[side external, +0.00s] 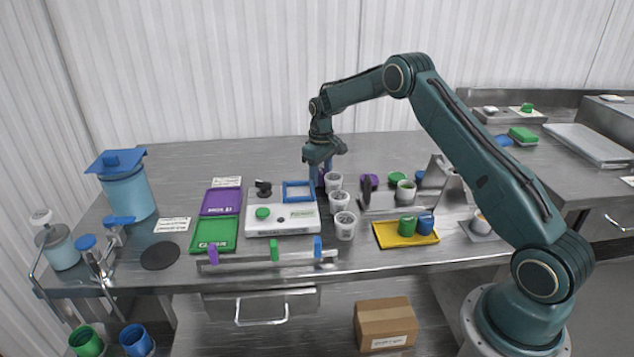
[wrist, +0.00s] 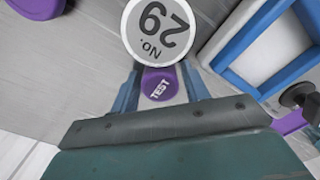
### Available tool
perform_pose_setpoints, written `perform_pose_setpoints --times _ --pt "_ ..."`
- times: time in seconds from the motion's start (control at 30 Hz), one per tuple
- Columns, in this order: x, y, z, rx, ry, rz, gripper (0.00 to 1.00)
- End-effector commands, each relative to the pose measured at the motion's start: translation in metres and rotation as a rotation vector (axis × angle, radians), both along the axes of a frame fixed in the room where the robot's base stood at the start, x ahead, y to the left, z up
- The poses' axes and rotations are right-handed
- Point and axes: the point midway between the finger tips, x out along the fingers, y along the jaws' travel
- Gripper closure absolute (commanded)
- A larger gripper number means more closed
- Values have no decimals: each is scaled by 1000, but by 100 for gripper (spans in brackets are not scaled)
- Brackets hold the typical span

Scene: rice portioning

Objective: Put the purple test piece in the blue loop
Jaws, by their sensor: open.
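The purple test piece (wrist: 159,83), marked TEST, stands between the two blue fingers of my gripper (wrist: 162,88) in the wrist view. The jaws are open around it, with no clear grip. In the side view my gripper (side external: 320,181) points down at the table, just right of the blue loop, and mostly hides the piece. The blue loop (side external: 285,192) is a square frame at the back of the white scale. It also shows at the upper right of the wrist view (wrist: 286,72).
A white cup (wrist: 160,32) marked No. 29 stands right beside the test piece. More white cups (side external: 345,226) line up in front. The white scale (side external: 283,221) carries a green piece (side external: 262,213). Purple (side external: 221,202) and green (side external: 214,235) trays lie left, a yellow tray (side external: 405,241) right.

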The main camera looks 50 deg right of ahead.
Motion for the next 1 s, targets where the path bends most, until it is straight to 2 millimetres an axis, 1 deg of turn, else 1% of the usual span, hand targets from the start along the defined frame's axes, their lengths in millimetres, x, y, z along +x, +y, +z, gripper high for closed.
perform_pose_setpoints --times 0.27,0.3,0.43,0.47,0.5,0.77,0.87,1.0 --pt "0 0 0 0 0 0 54" --pt "0 0 0 0 0 0 62" --pt "0 0 0 0 0 0 87" --pt "0 0 0 0 0 0 88" --pt "0 0 1 0 0 0 92" --pt "0 0 2 0 -1 0 92" --pt "0 0 5 0 -1 0 92" --pt "0 0 15 -1 -1 0 92"
